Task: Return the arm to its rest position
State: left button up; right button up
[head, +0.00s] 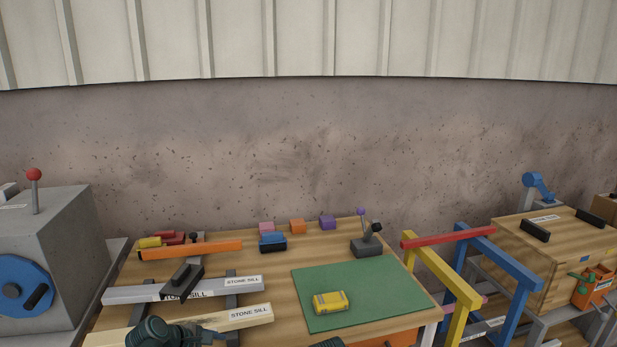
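A dark rounded part of my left arm (152,333) comes in at the bottom edge, in front of the pale stone sill bar. Its gripper fingers cannot be made out, so I cannot tell if they are open or shut. A small dark part (326,343), perhaps of my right arm, just shows at the bottom edge below the green mat. No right gripper fingers are in view. A yellow block (330,302) lies on the green mat (385,290), apart from both dark parts.
The wooden bench (330,250) carries two labelled sill bars (240,282), an orange bar (190,250) and several small blocks along the back. A grey machine (65,230) stands left. Yellow and blue frames (500,255) and a wooden box (555,265) stand right.

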pick_arm(q)
jog(key=s+d+f+m+g+y, duration=0.2)
jog(key=s+d+m, duration=0.5)
jog(key=m, duration=0.4)
jog(key=s+d+f+m+g+y, duration=0.2)
jog(key=s+d+m+g+y, duration=0.2)
jog(key=s+d+m, duration=0.4)
jog(key=d+m, duration=0.2)
jog(key=m, duration=0.1)
jog(key=shift+s+f+g+y+p, duration=0.2)
jog(key=shift+s+g+y+p, duration=0.1)
jog(key=shift+g+p, duration=0.1)
jog(key=shift+w, duration=0.1)
